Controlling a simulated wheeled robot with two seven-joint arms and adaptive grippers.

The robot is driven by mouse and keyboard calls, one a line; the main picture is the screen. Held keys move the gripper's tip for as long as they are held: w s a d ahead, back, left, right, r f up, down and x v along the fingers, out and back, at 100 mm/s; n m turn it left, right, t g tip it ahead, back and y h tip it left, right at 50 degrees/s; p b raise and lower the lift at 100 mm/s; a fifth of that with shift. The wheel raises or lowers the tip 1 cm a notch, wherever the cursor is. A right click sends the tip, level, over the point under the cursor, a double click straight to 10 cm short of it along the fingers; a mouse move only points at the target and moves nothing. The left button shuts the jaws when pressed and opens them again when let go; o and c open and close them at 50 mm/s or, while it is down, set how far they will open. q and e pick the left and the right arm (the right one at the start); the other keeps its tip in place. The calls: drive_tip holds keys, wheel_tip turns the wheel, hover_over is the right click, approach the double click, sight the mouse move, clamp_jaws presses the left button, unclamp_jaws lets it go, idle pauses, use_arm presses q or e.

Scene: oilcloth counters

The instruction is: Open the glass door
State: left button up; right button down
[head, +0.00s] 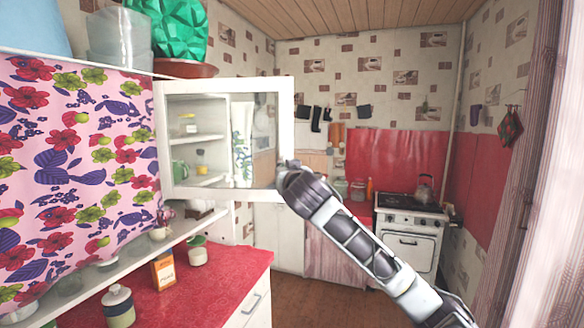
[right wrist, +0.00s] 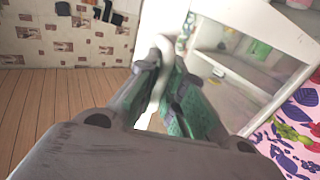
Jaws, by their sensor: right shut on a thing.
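The glass door (head: 286,120) has a white frame around a clear pane. In the head view it stands ajar, its right edge out beyond the shelved cabinet (head: 195,138) seen through the glass. My right gripper (head: 287,174) is at the lower right corner of the frame. In the right wrist view its fingers (right wrist: 166,62) are closed on a pale part at the door's edge; the exact grip is partly hidden by the fingers. The door's white frame (right wrist: 285,35) fills the upper right there. My left gripper is not in view.
A floral curtain (head: 75,150) hangs left of the door. Below are a red counter (head: 215,275), an orange box (head: 163,270) and jars. Clear containers (head: 118,40) and a green vessel (head: 180,28) stand on top. A stove (head: 408,235) is at the back right; wooden floor is open.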

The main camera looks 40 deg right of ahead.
drive_tip(key=shift+s+a, duration=0.4)
drive_tip(key=shift+a, duration=0.1)
drive_tip(key=c, duration=1.8)
unclamp_jaws()
drive_tip(key=shift+v, duration=3.75)
